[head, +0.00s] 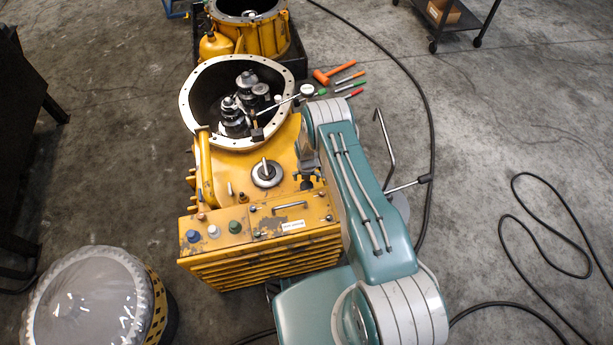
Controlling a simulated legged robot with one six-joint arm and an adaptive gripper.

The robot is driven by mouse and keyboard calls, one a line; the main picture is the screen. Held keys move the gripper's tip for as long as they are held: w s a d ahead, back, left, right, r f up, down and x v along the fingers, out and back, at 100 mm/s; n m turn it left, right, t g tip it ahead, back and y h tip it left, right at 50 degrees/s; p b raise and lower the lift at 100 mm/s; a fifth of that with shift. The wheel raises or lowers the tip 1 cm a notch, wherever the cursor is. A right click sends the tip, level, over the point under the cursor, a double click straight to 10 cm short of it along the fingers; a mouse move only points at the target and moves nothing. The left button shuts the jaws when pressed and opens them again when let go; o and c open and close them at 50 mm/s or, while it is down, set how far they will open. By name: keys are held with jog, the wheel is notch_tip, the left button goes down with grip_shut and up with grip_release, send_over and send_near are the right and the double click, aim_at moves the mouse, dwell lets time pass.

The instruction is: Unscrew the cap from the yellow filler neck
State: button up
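The yellow transmission housing (285,150) stands on the floor at the picture's middle. A thick yellow pipe (206,170) runs along its left side and may be the filler neck. I cannot make out a separate cap with certainty. A round metal disc with an upright handle (266,174) sits on the housing's top. A small orange-brown fitting (243,198) stands left of and below the disc.
The open bell (187,98) holds dark gears and a shaft. A second yellow housing (262,38) stands behind. An orange mallet (325,76) and coloured hand tools lie on the floor. A wrapped drum (85,300) stands lower left.

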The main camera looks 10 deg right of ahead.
aim_at(307, 185)
jog(key=m, duration=0.1)
jog(key=r+m, duration=0.1)
jog(key=m, duration=0.3)
jog(key=shift+r, duration=0.4)
jog(key=m, duration=0.1)
jog(key=r+m, duration=0.1)
jog(key=m, duration=0.1)
notch_tip(307, 185, up, 2)
jog(key=m, duration=0.6)
jog(key=shift+r+m, duration=0.1)
jog(key=shift+m, duration=0.2)
jog(key=shift+f, duration=5.5)
jog(key=c, duration=1.2)
jog(key=shift+s, duration=0.1)
